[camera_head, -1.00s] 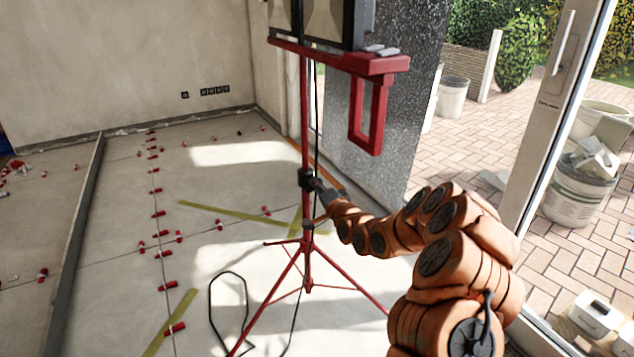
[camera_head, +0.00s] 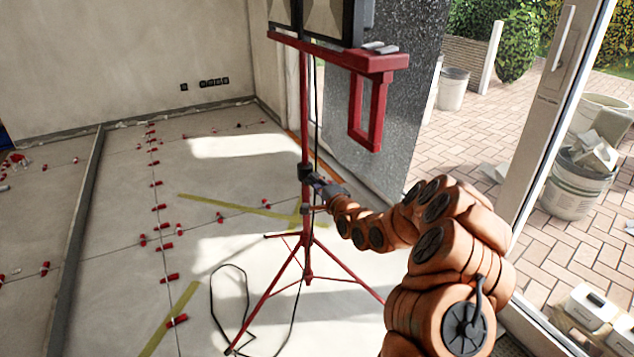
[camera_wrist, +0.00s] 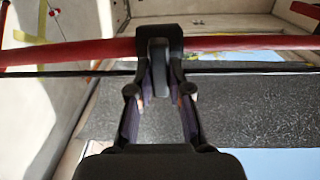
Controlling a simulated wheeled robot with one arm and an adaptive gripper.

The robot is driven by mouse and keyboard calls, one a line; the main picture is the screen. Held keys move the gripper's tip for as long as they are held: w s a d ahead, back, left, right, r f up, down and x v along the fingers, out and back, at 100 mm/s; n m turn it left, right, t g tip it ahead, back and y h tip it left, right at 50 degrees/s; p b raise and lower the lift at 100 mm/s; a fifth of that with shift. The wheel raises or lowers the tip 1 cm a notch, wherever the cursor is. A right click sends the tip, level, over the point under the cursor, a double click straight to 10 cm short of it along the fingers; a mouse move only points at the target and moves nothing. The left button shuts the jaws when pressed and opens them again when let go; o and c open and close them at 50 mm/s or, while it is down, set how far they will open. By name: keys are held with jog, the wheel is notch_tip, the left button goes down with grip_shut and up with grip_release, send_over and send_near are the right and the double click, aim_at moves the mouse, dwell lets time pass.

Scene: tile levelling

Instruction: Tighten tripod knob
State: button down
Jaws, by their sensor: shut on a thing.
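The red tripod (camera_head: 305,119) stands on the floor with its legs spread, carrying a work lamp (camera_head: 327,18) on its red crossbar. A black clamp collar (camera_head: 306,172) sits partway up its pole. My gripper (camera_head: 319,186) is at the collar, at the end of my orange arm. In the wrist view the red pole (camera_wrist: 70,52) runs across the picture. The black collar (camera_wrist: 172,33) wraps around it, with a grey knob (camera_wrist: 158,72) sticking out. My gripper (camera_wrist: 160,82) is shut with one finger on each side of that knob.
A black cable (camera_head: 246,302) loops on the floor left of the tripod and also runs along the pole. Red levelling clips (camera_head: 163,226) dot the tile joints. A dark speckled slab (camera_head: 372,120) stands behind the tripod. Buckets (camera_head: 577,180) stand outside the open door.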

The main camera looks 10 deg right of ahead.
jog(key=c, duration=1.1)
grip_release()
jog(key=shift+v, duration=6)
